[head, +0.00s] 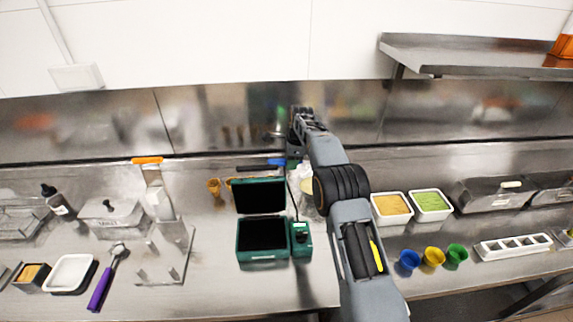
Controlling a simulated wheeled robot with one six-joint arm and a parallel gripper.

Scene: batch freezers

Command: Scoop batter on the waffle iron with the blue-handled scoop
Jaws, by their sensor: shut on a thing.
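The waffle iron (262,253) is dark green with black plates and stands open on the counter at the middle, lid raised at the back. My gripper (293,163) is behind it, at the end of my arm, small and partly hidden. It is shut at the blue handle (277,162) of what appears to be the scoop; a dark length reaches left from there. The scoop's bowl cannot be made out. A pale container (305,183), with something yellowish by it, stands right of the lid, partly behind my arm; I cannot tell whether it holds batter.
A purple-handled scoop (103,285), white tray (70,273) and metal stand (165,262) lie left. Right are two food tubs (392,221), blue, yellow and green cups (433,257) and a white divided tray (513,245). A steel shelf (470,53) overhangs the back right.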

